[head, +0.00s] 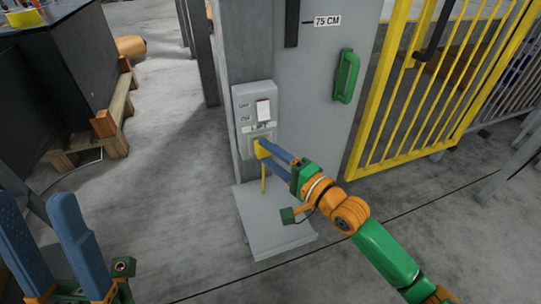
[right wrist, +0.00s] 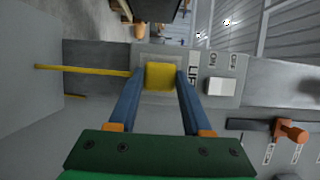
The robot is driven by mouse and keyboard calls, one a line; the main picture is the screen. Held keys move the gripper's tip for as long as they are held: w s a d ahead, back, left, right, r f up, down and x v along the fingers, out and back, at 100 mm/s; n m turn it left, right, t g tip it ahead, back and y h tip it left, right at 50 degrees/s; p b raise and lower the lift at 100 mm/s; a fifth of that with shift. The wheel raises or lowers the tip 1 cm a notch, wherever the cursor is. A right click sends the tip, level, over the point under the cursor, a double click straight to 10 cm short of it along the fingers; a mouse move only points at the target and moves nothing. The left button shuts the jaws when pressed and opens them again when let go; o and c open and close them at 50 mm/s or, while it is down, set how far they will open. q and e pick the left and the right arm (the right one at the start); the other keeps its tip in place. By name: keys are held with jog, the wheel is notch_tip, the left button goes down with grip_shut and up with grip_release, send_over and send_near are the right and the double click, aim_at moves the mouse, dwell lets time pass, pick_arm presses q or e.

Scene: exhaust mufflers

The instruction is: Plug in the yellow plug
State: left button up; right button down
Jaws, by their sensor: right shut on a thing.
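The yellow plug (head: 261,150) is at the lower part of the grey switch box (head: 242,103) on the post. My right gripper (head: 263,147) is shut on the plug. In the right wrist view the plug (right wrist: 160,76) sits between the two blue fingertips, in front of the box face (right wrist: 214,62). Its yellow cable (head: 263,178) hangs straight down. The plug hides the socket, and I cannot tell how far it is seated. My left gripper (head: 36,198) is at the lower left, its blue fingers apart and empty, far from the plug.
A white switch (head: 263,110) is on the box above the plug. A grey base plate (head: 272,222) is below it. A grey door with a green handle (head: 346,76) and a yellow fence (head: 405,95) stand at the right. A wooden pallet (head: 103,123) is at the left.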

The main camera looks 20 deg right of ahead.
jog(key=shift+w, duration=0.15)
jog(key=shift+c, duration=1.3)
grip_release()
jog(key=p+v, duration=0.2)
jog(key=v, duration=0.5)
